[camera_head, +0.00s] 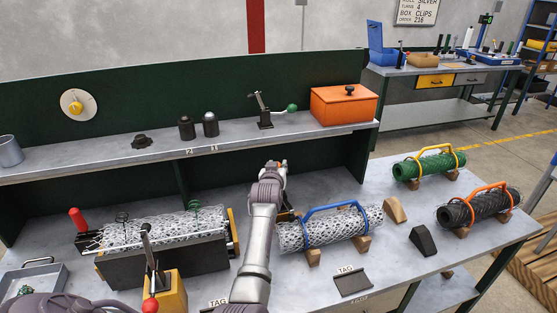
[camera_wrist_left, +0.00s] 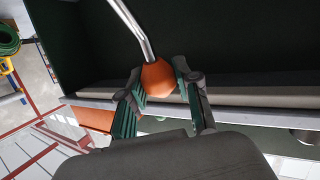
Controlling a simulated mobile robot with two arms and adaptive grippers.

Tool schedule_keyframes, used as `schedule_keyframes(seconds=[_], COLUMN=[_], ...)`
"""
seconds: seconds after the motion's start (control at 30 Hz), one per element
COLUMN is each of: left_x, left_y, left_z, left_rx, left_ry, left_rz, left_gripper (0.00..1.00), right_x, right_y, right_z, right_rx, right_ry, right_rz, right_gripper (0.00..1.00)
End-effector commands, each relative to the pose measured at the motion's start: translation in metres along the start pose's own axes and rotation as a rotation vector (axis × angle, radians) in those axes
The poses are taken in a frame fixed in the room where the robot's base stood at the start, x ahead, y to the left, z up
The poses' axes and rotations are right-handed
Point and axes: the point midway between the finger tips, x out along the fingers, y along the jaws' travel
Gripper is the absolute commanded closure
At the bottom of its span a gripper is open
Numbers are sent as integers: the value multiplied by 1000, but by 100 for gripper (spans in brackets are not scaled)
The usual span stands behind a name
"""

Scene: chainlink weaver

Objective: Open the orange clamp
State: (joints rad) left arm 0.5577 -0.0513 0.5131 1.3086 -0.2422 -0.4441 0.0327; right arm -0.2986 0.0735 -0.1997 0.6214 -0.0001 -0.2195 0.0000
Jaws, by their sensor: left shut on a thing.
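In the left wrist view, the orange clamp shows as an orange knob (camera_wrist_left: 158,78) on the end of a bent silver rod (camera_wrist_left: 132,28). My left gripper (camera_wrist_left: 160,82) is shut on this knob, one finger on each side. In the head view, my left gripper (camera_head: 275,168) is above the bench, just below the shelf edge. The arm hides most of the clamp there, and its base cannot be made out. My right gripper is not in view.
A mesh roll with a blue handle (camera_head: 325,228) lies right of my arm. The shelf (camera_head: 225,146) holds a green-knobbed clamp (camera_head: 265,112) and an orange box (camera_head: 343,106). Green (camera_head: 428,167) and black rolls (camera_head: 478,207) lie right.

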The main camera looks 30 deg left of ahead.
Motion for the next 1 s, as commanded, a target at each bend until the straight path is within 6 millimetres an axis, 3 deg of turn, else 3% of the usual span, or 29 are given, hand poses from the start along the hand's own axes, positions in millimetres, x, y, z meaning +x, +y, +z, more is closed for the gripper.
schedule_keyframes(seconds=[0.03, 0.1, 0.37, 0.7, 1.0], left_x=[3, 8, 28, 47, 52], left_y=[-1, -4, -12, -20, -21], left_z=[-6, -3, 14, 42, 62], left_rx=[-17, -41, -138, -257, -323], left_ry=[-43, -104, -333, -619, -783], left_rz=[0, -1, -1, 0, 0], left_gripper=[100, 100, 100, 100, 100], right_x=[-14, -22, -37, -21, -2], right_y=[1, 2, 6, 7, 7], right_z=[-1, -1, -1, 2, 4], right_rx=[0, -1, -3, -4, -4], right_ry=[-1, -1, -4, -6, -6], right_rz=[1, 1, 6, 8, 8], right_gripper=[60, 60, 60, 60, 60])
